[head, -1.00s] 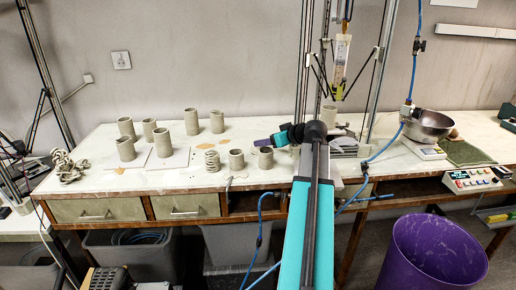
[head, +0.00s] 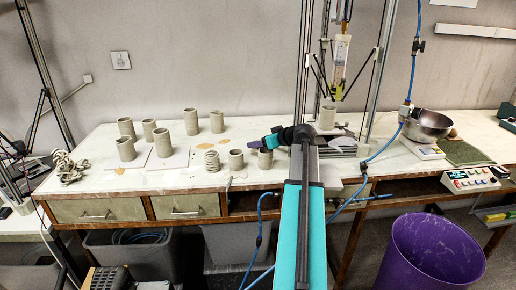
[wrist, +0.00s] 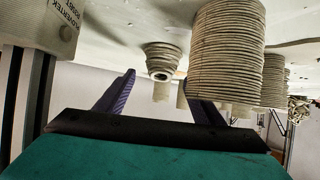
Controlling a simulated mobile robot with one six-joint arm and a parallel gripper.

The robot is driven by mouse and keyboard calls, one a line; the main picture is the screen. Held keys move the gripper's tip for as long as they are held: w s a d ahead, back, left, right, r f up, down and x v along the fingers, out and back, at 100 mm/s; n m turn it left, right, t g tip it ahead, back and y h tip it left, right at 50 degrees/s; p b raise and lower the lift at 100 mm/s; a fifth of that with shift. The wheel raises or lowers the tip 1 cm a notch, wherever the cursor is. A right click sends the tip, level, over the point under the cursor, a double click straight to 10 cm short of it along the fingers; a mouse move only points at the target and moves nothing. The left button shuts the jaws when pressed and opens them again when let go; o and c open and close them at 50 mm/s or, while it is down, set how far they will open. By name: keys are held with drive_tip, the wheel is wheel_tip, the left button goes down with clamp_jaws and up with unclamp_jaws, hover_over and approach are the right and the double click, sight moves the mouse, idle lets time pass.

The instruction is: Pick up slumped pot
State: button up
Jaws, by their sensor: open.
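In the wrist view, which shows the table upside down, a small ridged clay pot (wrist: 163,52) sits between my fingertips in the picture and beyond them. It is broad at the table and narrows to a dark opening; it looks like the slumped pot. I cannot make it out in the head view, where my arm may hide it. My gripper (wrist: 158,80) is open and empty, with its purple fingers apart. In the head view my gripper (head: 255,146) is over the middle of the table, pointing left.
A tall ridged pot (wrist: 230,50) stands close by the right finger. A printed pot (head: 327,117) stands under the nozzle.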

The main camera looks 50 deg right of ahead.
drive_tip(key=c, duration=1.2)
drive_tip(key=shift+r, duration=0.2)
wheel_tip(320, 180, up, 12)
drive_tip(key=b, duration=0.1)
drive_tip(key=s, duration=0.6)
drive_tip(key=s+a+b, duration=0.1)
drive_tip(key=s, duration=0.5)
drive_tip(key=s+a+b, duration=0.1)
drive_tip(key=s, duration=0.5)
drive_tip(key=shift+f, duration=0.15)
drive_tip(key=shift+w, duration=0.15)
